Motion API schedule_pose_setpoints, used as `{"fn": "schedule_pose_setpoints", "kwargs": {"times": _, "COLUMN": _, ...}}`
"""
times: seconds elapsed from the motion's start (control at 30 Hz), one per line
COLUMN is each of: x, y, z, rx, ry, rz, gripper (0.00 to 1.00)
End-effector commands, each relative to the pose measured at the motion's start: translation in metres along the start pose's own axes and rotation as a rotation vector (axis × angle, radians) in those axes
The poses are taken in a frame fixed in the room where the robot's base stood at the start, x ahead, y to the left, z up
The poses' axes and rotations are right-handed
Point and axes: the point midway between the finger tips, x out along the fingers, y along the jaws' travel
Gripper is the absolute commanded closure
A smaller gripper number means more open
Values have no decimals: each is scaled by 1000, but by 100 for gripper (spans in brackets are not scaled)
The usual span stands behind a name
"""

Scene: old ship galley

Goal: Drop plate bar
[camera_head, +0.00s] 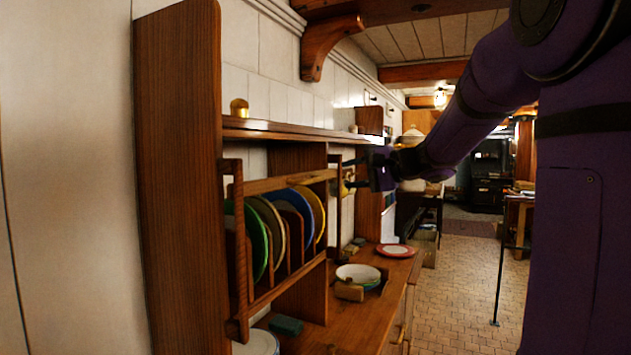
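A wooden plate rack (235,262) is fixed to the left wall. Its wooden plate bar (290,183) runs across the front of the rack, above the standing plates. A green plate (260,243), a blue plate (296,203) and a yellow plate (316,209) stand on edge behind the bar, among wooden dividers. My gripper (349,173) is beyond the rack's far end, pointing left. Its dark fingers appear spread apart, with no held thing visible. A small yellowish thing shows near the fingertips; I cannot tell whether they touch it.
A wooden counter (338,329) lies below the rack, with a white bowl (358,273), a wooden block (349,291) and a red-rimmed plate (396,251). A shelf (290,129) runs above, with a brass object (239,108). The tiled floor (465,290) at right is mostly clear.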

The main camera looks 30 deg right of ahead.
Motion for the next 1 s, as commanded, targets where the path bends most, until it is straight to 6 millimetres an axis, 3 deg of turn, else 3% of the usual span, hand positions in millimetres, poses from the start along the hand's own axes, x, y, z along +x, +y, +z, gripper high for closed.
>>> {"fn": "schedule_pose_setpoints", "kwargs": {"times": 0.6, "x": 92, "y": 1, "z": 1, "rx": 2, "ry": -3, "rz": 3, "gripper": 60}}
{"fn": "schedule_pose_setpoints", "kwargs": {"times": 1.0, "x": 106, "y": 1, "z": 1, "rx": 0, "ry": -2, "rz": 3, "gripper": 60}}
